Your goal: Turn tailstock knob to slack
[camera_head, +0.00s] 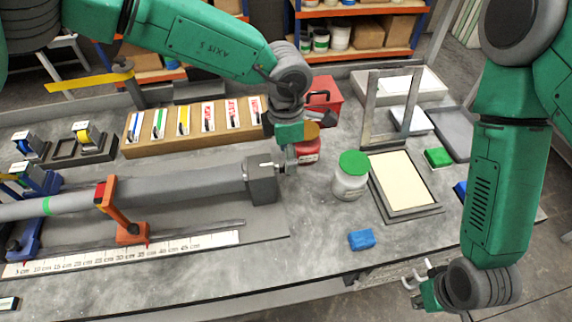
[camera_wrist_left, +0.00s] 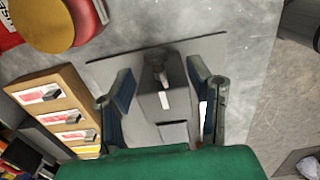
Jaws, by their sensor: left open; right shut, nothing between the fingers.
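The tailstock is a dark grey block (camera_head: 262,185) at the right end of the long grey tube. In the left wrist view the tailstock block (camera_wrist_left: 152,104) lies between my fingers, with a small dark knob (camera_wrist_left: 159,76) at its far end and a white mark beside it. My left gripper (camera_head: 289,160) is open at the block's right end; its fingers (camera_wrist_left: 160,72) stand on either side of the knob, and I cannot tell whether they touch. My right gripper (camera_head: 418,277) is shut and empty, beyond the table's front edge at the lower right.
An orange clamp (camera_head: 116,212) stands beside the tube (camera_head: 150,192), near a white ruler (camera_head: 120,254). A red tin (camera_head: 306,152) and a green-lidded jar (camera_head: 350,176) stand close right of my left gripper. A wooden card rack (camera_head: 190,146) is behind. A blue block (camera_head: 361,240) lies in front.

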